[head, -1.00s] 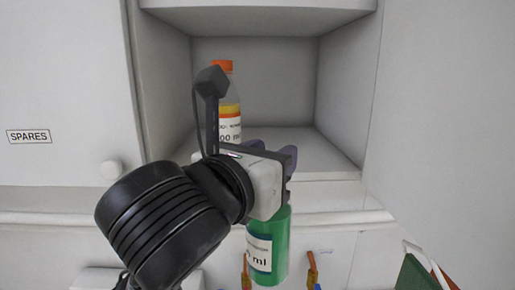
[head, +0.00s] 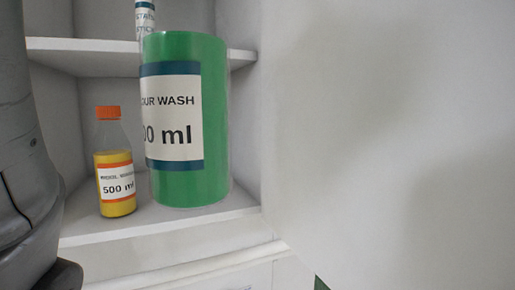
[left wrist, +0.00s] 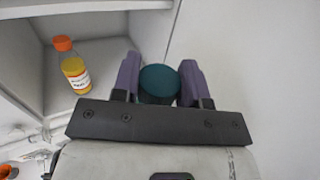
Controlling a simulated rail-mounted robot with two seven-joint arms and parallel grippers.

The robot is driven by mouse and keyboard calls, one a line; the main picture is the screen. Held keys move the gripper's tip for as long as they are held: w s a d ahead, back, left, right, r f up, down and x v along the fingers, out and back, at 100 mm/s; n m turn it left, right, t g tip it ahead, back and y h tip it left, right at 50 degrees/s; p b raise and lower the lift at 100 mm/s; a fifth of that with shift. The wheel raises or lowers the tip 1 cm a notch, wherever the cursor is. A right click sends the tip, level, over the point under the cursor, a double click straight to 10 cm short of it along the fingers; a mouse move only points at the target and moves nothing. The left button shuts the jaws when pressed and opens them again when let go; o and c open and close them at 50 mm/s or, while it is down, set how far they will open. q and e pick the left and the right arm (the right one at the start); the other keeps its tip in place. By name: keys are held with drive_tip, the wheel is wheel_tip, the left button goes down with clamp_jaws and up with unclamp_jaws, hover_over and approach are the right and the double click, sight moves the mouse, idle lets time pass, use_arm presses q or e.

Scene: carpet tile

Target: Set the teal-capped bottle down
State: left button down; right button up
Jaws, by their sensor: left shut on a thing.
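The teal-capped bottle shows in the head view as a large upright green bottle (head: 188,185) with a white wash label, overlapping the open shelf compartment. I cannot tell whether its base touches the shelf (head: 105,228). In the left wrist view, the round teal cap (left wrist: 159,84) sits between the two purple fingers of my left gripper (left wrist: 160,80), which is shut on the bottle. The bottle's body is hidden below the cap. My right gripper is in neither view.
An orange-capped bottle of yellow liquid (head: 116,180) stands to the left on the compartment floor; it also shows in the left wrist view (left wrist: 73,66). A labelled container (head: 145,14) shows by the upper shelf (head: 85,44). A pale panel (head: 390,130) bounds the right.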

use_arm(q)
drive_tip(key=w+a+f+n+y+p, duration=0.2)
drive_tip(key=w+a+f+p, duration=0.1)
drive_tip(key=w, duration=0.5)
drive_tip(key=w+a+f+n+g+y+p, duration=0.1)
drive_tip(key=w+a+f+y+p, duration=0.2)
drive_tip(key=w, duration=0.6)
drive_tip(key=w+a+f+n+g+y+p, duration=0.1)
drive_tip(key=w+a+f+n+y+p, duration=0.1)
drive_tip(key=w, duration=0.6)
drive_tip(key=a+f+y+p, duration=0.1)
drive_tip(key=a+f+p, duration=0.1)
drive_tip(key=a+f, duration=0.1)
drive_tip(key=shift+w+f+n+p, duration=0.3)
drive_tip(key=shift+w+f+p, duration=0.05)
drive_tip(key=shift+w+f, duration=0.05)
drive_tip(key=shift+a+f, duration=0.1)
drive_tip(key=shift+a, duration=0.05)
drive_tip(key=c, duration=0.7)
unclamp_jaws()
drive_tip(key=shift+f, duration=0.1)
drive_tip(key=shift+o, duration=0.2)
